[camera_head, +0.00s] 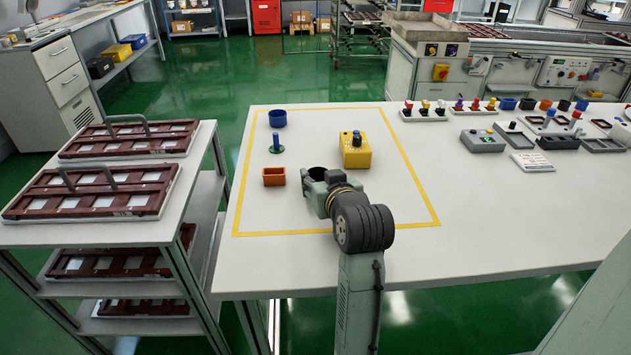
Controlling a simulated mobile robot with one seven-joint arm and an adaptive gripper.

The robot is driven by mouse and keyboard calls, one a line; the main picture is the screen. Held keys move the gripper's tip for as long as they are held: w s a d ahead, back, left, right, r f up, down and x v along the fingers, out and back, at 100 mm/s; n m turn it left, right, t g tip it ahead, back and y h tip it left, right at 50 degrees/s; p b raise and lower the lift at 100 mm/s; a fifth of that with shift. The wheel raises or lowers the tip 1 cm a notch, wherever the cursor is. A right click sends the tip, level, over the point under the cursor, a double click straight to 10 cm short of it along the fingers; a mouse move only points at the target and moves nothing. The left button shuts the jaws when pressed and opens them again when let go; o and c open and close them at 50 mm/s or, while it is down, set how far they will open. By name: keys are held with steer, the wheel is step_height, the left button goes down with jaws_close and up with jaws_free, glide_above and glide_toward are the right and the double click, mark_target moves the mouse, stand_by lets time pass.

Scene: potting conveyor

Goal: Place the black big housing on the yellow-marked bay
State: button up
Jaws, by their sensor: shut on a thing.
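The yellow-marked bay (236,205) is a yellow outline on the white table. My gripper (320,185) is over its middle, seen from behind and partly hidden by my own wrist. It is shut on a dark round cup, which looks like the black big housing (317,173). Only its upper part shows. I cannot tell whether its base touches the table. A blue round housing (277,118) stands at the bay's back left.
A yellow block with a dark knob (355,152) stands just right of my gripper inside the bay. Coloured cups (507,104), connector racks (480,106) and grey boxes (483,141) fill the table's right side. The bay's front left is clear. A tray rack (190,180) stands left.

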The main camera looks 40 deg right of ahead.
steer(key=shift+f, duration=0.2)
steer(key=shift+s+r, duration=0.1)
steer(key=shift+r, duration=0.1)
steer(key=shift+f, duration=0.1)
steer(key=o, duration=0.5)
steer(key=shift+f, duration=0.15)
steer(key=o, duration=0.5)
steer(key=shift+c, duration=0.2)
